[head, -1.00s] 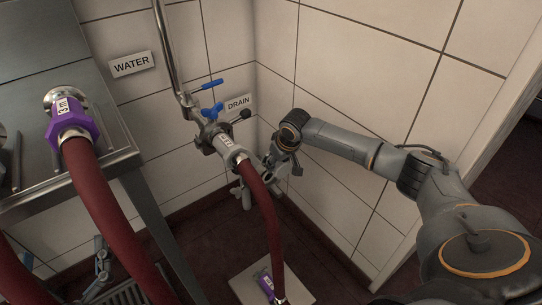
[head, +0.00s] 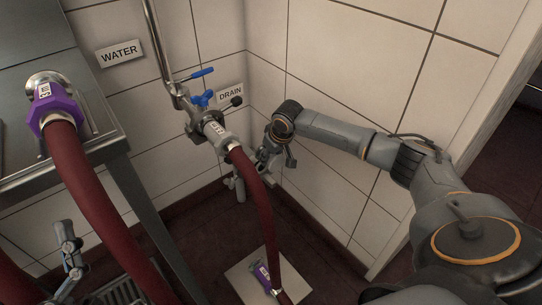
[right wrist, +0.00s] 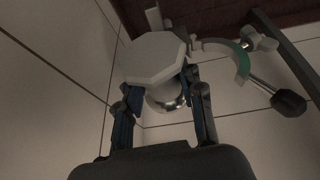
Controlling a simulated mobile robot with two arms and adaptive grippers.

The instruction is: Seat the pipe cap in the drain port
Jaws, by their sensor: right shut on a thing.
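In the right wrist view, a pale grey eight-sided pipe cap (right wrist: 150,56) sits between the fingers of my right gripper (right wrist: 160,105), which is shut on it. A shiny metal round part (right wrist: 167,98) shows just under the cap; I cannot tell if it belongs to it. In the head view, my right gripper (head: 262,166) is low beside the wall, right of the hose fitting under the DRAIN sign (head: 230,93). The cap and drain port cannot be made out there, and I cannot tell if they touch.
A dark red hose (head: 262,195) hangs from the metal coupling (head: 218,133) close to my right gripper. A blue-handled valve (head: 202,98) is above it. A purple-collared hose (head: 55,107) is at the left. In the right wrist view, a dark-knobbed handle (right wrist: 288,103) is close to the cap.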

